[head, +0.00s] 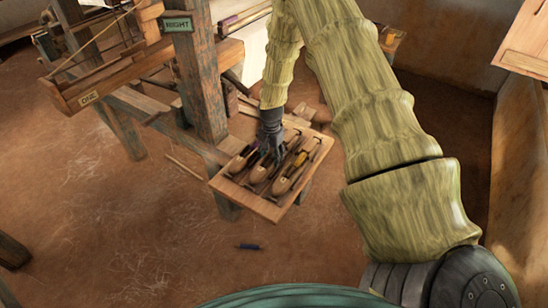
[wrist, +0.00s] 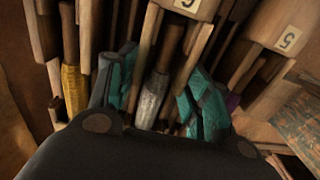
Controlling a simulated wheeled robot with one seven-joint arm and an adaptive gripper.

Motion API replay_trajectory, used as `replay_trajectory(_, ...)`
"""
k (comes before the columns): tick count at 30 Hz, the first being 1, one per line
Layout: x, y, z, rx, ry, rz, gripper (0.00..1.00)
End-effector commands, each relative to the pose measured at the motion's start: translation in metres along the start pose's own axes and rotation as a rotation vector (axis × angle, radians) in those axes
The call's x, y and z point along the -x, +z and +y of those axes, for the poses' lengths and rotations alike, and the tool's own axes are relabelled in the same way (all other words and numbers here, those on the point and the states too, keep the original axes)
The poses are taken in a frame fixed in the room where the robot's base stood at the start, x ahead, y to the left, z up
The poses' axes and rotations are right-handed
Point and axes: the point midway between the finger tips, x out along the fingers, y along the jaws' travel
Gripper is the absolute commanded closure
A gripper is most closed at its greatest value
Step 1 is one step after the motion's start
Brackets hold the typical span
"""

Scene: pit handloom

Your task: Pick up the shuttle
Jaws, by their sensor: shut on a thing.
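Several wooden boat-shaped shuttles lie side by side on a small wooden tray (head: 270,211). The middle shuttle (head: 259,174) has a grey-white thread bobbin (wrist: 153,98) and a wooden end marked 6 in the wrist view. My gripper (head: 267,154) is over the tray, its teal-padded fingers on either side of this shuttle and shut on it. A shuttle with yellow thread (head: 293,172) lies beside it; its yellow bobbin (wrist: 73,90) shows at left in the wrist view. Another shuttle (head: 239,161) lies on the other side. Whether the held shuttle touches the tray is unclear.
The loom's post (head: 200,80) with a RIGHT sign (head: 178,25) stands close left of the tray. A wooden box labelled ONE (head: 90,98) juts out at left. A small dark blue object (head: 249,246) lies on the otherwise open earthen floor. A wall is at right.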

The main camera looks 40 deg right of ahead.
Motion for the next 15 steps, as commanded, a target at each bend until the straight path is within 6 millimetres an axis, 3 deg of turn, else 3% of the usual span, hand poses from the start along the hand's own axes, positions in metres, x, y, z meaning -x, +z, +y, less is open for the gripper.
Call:
replay_trajectory(8,0.009,-0.001,-0.001,0.001,-0.002,0.002,0.82)
replay_trajectory(15,0.039,-0.001,-0.002,0.001,-0.003,0.002,0.82)
